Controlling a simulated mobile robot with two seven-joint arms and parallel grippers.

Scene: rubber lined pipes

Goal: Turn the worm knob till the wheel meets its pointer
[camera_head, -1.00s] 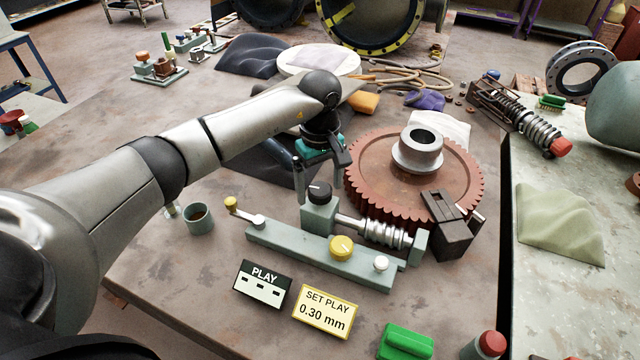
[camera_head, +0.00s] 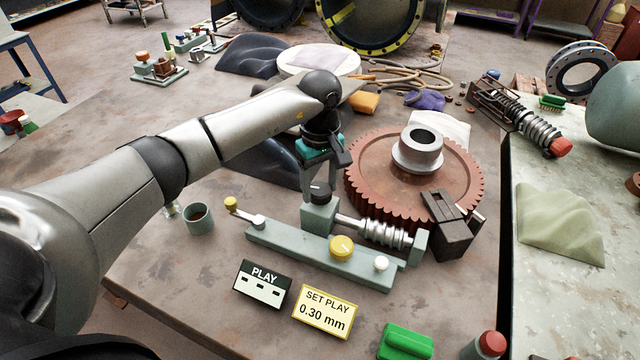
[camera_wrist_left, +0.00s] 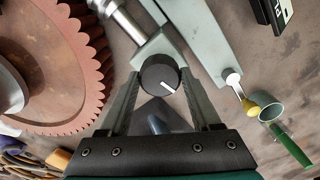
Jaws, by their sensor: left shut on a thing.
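The worm knob (camera_head: 320,193) is black with a white index line and sits on a grey-green block at the left end of the worm shaft (camera_head: 385,233). My left gripper (camera_head: 321,190) comes down from above and is shut on the knob. In the left wrist view the knob (camera_wrist_left: 160,76) lies between the two fingers. The rust-red toothed wheel (camera_head: 365,190) lies flat behind the worm, with a pale grey hub on top. A dark bracket (camera_head: 449,228) stands at its right front edge and may carry the pointer; the pointer is not clearly seen.
A long base bar (camera_head: 318,258) carries a yellow knob (camera_head: 341,247) and a yellow-tipped crank at its left end. A PLAY display (camera_head: 263,284) and a SET PLAY 0.30 mm sign (camera_head: 325,311) stand in front. A cup (camera_head: 199,219) stands at left. A green block (camera_head: 405,342) lies at front.

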